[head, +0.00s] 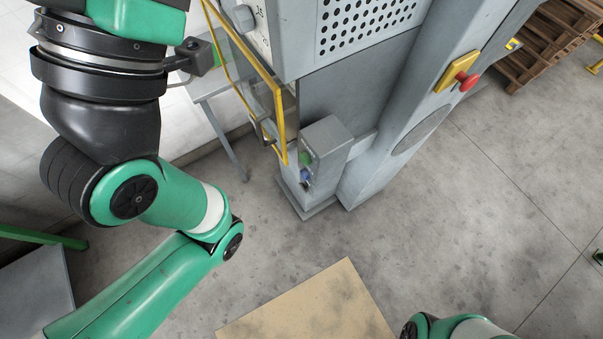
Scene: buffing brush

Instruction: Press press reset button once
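A small grey control box (328,142) is fixed low on the machine. Its left face carries a green button (306,157) and a blue button (306,176) below it. No label can be read, so I cannot tell which is the reset button. A red mushroom button (467,81) sits on a yellow plate (455,69) on the machine's right column. My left arm fills the left side, apart from the buttons, and its gripper fingers are not in view. Only a bit of my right arm shows at the bottom right; its gripper is out of view.
The grey machine (345,75) stands at the top centre, with a yellow-framed guard (279,125) left of the control box. A tan board (310,305) lies at the bottom centre. A wooden pallet (548,45) is at the top right. Concrete floor (480,190) is clear on the right.

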